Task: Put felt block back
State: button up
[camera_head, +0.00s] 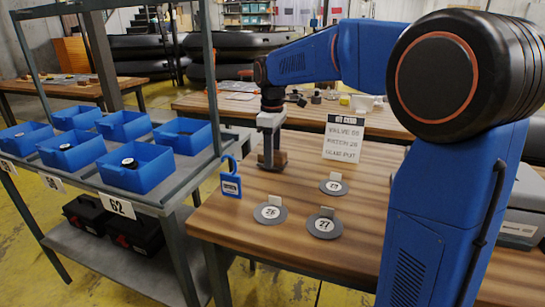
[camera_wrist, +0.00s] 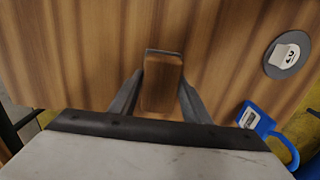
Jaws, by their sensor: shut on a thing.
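The felt block (camera_head: 278,160) is a small brown, wood-like block in the head view, at the left side of the wooden table (camera_head: 330,262). In the wrist view the block (camera_wrist: 162,92) shows a brown face with a thin dark grey edge. My gripper (camera_head: 267,150) is shut on it from above, with one finger on each side in the wrist view (camera_wrist: 160,98). The block is on the tabletop or just above it; I cannot tell which.
Three grey numbered discs with upright tags (camera_head: 270,213) (camera_head: 325,224) (camera_head: 334,186) lie on the table. A printed sign (camera_head: 343,138) stands behind them. A blue padlock-shaped tag (camera_head: 231,184) is at the left edge. A rack with several blue bins (camera_head: 135,175) stands left.

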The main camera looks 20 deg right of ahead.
jog(key=shift+f, duration=0.2)
jog(key=shift+f, duration=0.15)
jog(key=o, duration=1.1)
notch_tip(320, 180, up, 12)
